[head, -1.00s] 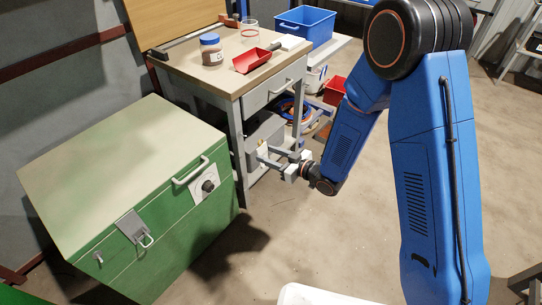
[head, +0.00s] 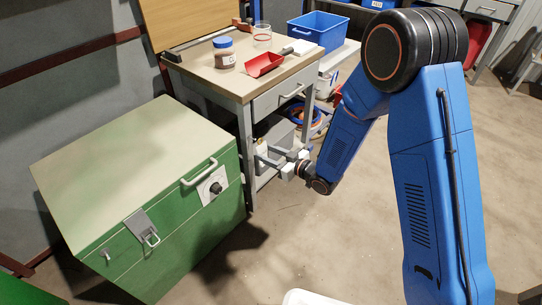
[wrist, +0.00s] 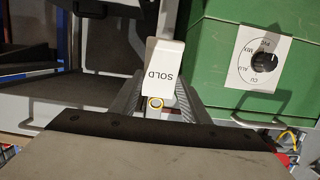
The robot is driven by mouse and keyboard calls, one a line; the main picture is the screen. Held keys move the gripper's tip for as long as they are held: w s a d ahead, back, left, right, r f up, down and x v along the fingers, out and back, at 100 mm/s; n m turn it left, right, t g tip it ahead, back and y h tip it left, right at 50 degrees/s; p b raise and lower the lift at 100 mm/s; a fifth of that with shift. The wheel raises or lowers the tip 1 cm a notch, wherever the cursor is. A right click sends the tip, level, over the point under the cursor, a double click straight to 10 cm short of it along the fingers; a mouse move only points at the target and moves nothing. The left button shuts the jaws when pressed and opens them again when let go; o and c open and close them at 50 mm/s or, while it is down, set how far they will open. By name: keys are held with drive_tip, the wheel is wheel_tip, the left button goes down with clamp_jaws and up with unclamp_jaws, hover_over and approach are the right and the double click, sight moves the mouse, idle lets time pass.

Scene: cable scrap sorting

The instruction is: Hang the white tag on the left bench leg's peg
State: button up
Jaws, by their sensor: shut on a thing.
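The white tag (wrist: 163,66), marked "SOLD" and upside down in the wrist view, has a yellow-rimmed eyelet at its near end. My gripper (wrist: 157,92) is shut on the tag, with a grey finger on either side. In the head view my gripper (head: 267,157) is just right of the bench's left leg (head: 245,155), below the bench top. A small pale thing at the fingertips there is probably the tag. The leg's peg cannot be made out in either view.
A green chest (head: 150,190) with a handle and dial stands left of the leg, close to my gripper. The bench top (head: 205,68) carries a jar (head: 224,54), a red scoop (head: 264,65) and a clear cup (head: 262,37). Open floor lies in front.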

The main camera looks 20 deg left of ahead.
sight(263, 152)
drive_tip(key=shift+x, duration=1.45)
drive_tip(key=shift+w+a+f, duration=0.2)
drive_tip(key=shift+a+f, duration=0.05)
drive_tip(key=shift+a, duration=0.3)
drive_tip(key=o, duration=1.1)
